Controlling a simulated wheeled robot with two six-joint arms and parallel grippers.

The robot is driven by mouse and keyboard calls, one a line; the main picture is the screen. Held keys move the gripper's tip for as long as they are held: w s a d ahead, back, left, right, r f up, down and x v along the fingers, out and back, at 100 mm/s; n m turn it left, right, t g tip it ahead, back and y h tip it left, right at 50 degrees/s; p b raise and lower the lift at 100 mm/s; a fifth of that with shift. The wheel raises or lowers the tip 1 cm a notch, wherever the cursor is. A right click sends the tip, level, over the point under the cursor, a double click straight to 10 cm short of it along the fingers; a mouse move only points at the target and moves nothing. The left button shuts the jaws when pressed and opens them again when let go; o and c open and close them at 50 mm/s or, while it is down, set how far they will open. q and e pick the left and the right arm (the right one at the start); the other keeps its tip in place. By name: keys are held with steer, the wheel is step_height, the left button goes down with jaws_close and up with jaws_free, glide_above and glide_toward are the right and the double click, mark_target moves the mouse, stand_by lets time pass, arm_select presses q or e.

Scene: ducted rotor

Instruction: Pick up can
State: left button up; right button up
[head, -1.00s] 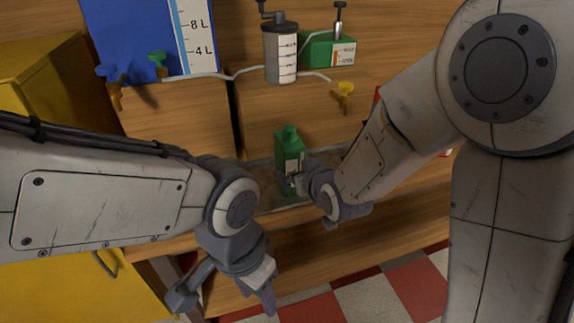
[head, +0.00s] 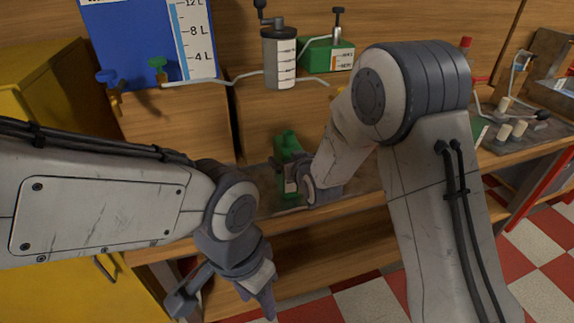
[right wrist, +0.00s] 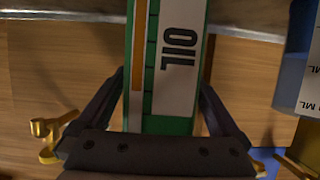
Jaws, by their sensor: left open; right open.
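A green can (head: 287,145) stands on the wooden bench in the middle of the head view. Its front carries a white label reading OIL, which shows large in the right wrist view (right wrist: 178,55). My right gripper (right wrist: 165,92) is open, with one finger on each side of the can. In the head view the right gripper is at the can's front and hides part of its lower body. I cannot tell whether the fingers touch it. My left gripper (head: 225,295) is open and empty, hanging low in front of the bench edge.
A blue panel with a litre scale (head: 140,45), a grey crank canister (head: 279,60) and a green box (head: 328,56) stand behind, above the can. A yellow cabinet (head: 45,95) is at left. Tools and small cylinders (head: 505,130) lie on the bench at right.

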steer(key=shift+w+f, duration=0.1)
steer(key=shift+w, duration=0.05)
jaws_close()
steer(key=shift+r, duration=0.2)
steer(key=shift+r, duration=0.1)
